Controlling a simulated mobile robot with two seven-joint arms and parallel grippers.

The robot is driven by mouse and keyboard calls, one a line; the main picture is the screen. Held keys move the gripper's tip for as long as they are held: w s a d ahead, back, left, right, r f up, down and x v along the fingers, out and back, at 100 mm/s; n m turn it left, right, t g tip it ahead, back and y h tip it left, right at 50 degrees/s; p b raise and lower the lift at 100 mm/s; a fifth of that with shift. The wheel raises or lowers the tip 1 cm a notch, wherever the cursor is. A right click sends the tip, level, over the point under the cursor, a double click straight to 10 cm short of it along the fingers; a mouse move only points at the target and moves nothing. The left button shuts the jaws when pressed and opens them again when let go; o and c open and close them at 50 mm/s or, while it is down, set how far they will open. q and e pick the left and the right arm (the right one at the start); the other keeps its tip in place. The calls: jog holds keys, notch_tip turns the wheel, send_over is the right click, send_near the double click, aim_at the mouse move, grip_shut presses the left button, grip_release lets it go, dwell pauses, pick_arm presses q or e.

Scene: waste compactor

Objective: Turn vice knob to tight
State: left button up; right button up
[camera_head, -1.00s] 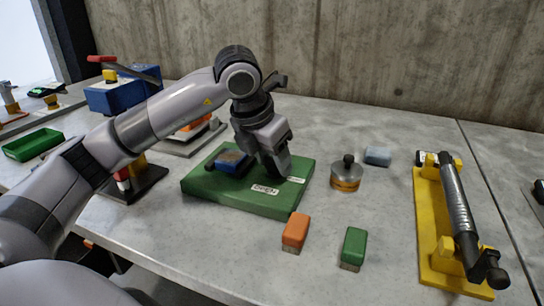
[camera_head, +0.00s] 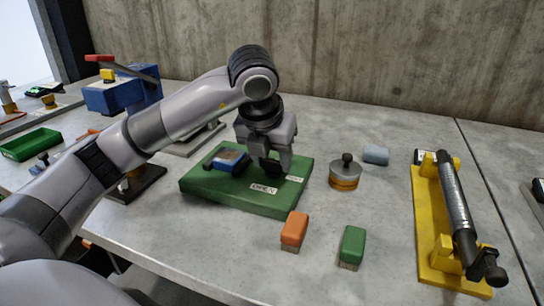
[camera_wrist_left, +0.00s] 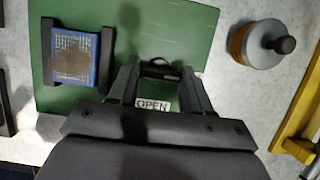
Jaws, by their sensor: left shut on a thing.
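The vice has a flat green base (camera_head: 232,200) on the grey table, with a blue block (camera_head: 230,160) between its dark jaws. A label reading "OPEN" (camera_head: 263,188) is on the base, and a second label (camera_head: 295,178) is to its right. My left gripper (camera_head: 276,166) is over the right part of the base, to the right of the blue block. In the left wrist view its two fingers stand on either side of the dark vice knob (camera_wrist_left: 160,68), just above the "OPEN" label. The fingers partly hide the knob in the head view. My right gripper is not in view.
A yellow fixture with a bar (camera_head: 424,230) stands further right. A green tray (camera_head: 30,144) is at far left.

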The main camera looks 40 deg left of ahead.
pick_arm(q)
jog(key=o, duration=1.1)
jog(key=shift+c, duration=0.2)
jog(key=shift+r, duration=0.15)
jog(key=v, duration=0.7)
jog(key=shift+p, duration=0.45)
